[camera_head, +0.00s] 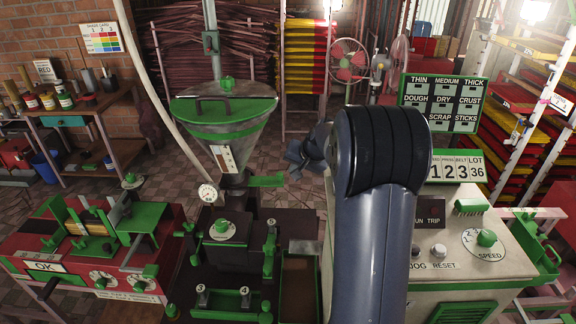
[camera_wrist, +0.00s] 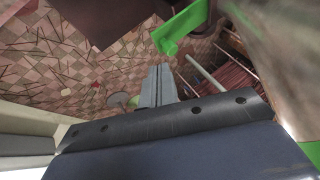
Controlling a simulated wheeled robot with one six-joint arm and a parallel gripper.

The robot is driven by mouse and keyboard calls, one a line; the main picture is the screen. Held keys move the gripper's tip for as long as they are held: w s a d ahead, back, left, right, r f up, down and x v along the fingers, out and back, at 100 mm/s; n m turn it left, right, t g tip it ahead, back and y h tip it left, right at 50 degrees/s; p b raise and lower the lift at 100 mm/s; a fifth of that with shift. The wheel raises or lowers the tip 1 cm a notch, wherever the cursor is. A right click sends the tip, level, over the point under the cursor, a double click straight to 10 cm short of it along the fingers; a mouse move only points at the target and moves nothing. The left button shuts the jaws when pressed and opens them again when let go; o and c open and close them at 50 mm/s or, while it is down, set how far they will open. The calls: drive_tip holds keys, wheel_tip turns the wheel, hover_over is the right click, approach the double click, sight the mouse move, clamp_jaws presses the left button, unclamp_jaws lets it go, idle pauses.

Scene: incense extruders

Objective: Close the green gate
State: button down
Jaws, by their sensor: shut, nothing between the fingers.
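The green gate (camera_head: 266,181) is a flat tab sticking out to the right below the hopper (camera_head: 222,130), a grey cone with a green rim. In the wrist view a green bar, which looks like this gate (camera_wrist: 180,32), hangs above and right of my fingers. My gripper (camera_wrist: 157,72) is shut and empty, with its fingers together and apart from the green bar. In the head view, the dark end of my arm (camera_head: 307,150) shows just right of the gate, without visible contact. The gate's inner end is hidden under the hopper.
A press with green parts (camera_head: 222,232) stands below the hopper. A control cabinet (camera_head: 455,260) with knobs is at the right, partly behind my arm. A red bench unit (camera_head: 95,270) is at the left. Open tiled floor (camera_head: 300,200) lies right of the gate.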

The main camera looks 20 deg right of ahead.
sight(266, 179)
drive_tip(key=d+p+x, duration=0.1)
drive_tip(key=x, duration=0.5)
drive_tip(key=shift+a, duration=0.15)
drive_tip(key=shift+f, duration=0.1)
drive_tip(key=a, duration=0.1)
drive_tip(key=w+a, duration=0.1)
drive_tip(key=a, duration=0.1)
drive_tip(key=w+a, duration=0.1)
drive_tip(key=a, duration=0.1)
drive_tip(key=shift+w+a, duration=0.15)
drive_tip(key=shift+a, duration=0.05)
